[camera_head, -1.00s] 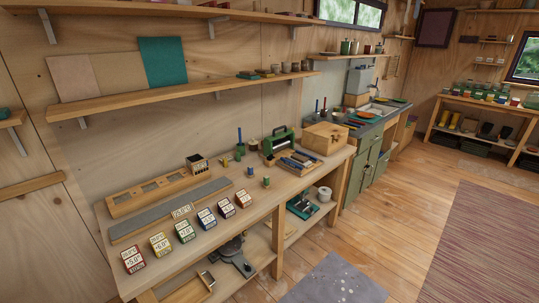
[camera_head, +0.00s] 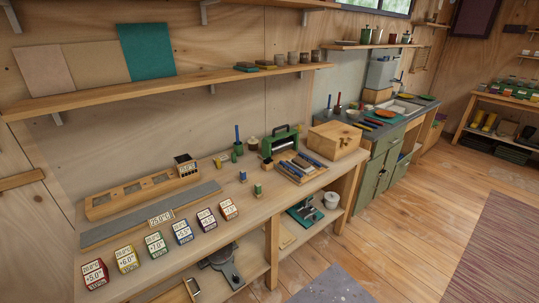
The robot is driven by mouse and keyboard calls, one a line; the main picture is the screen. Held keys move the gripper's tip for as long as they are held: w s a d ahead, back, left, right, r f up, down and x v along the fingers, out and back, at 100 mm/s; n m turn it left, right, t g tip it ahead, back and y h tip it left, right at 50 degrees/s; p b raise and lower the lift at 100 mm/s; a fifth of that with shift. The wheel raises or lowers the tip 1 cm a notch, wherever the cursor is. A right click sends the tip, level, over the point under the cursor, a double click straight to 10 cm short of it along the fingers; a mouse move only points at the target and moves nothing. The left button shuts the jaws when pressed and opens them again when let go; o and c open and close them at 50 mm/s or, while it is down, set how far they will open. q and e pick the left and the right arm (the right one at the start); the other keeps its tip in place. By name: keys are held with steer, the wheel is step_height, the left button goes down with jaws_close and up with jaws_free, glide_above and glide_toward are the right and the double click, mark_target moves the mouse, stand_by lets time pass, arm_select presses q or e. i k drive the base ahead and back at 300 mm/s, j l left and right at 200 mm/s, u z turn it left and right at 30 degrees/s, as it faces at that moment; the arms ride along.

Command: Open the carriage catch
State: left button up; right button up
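A green device with a dark handle on top and a pale front (camera_head: 281,142) stands towards the back right of the workbench (camera_head: 247,205). I cannot tell which part here is the carriage catch; no catch is clear at this size. A tray of dark and blue bars (camera_head: 301,167) lies in front of the device. A wooden box (camera_head: 335,140) stands to its right. Neither of my grippers is in view.
Several coloured label blocks, one red (camera_head: 94,273), line the bench's front left. Behind them lie a grey strip (camera_head: 150,215) and a wooden rack (camera_head: 140,192). A shelf (camera_head: 165,87) overhangs the bench. Wooden floor (camera_head: 410,225) is clear to the right.

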mark_target(267, 161)
steer(key=i+l, duration=0.25)
steer(key=i+l+u, duration=0.1)
steer(key=i+l, duration=0.2)
steer(key=l, duration=0.15)
steer(key=i+l+u, duration=0.1)
steer(key=i+l, duration=0.15)
steer(key=l, duration=0.15)
steer(key=i+l, duration=0.25)
steer(key=l, duration=0.15)
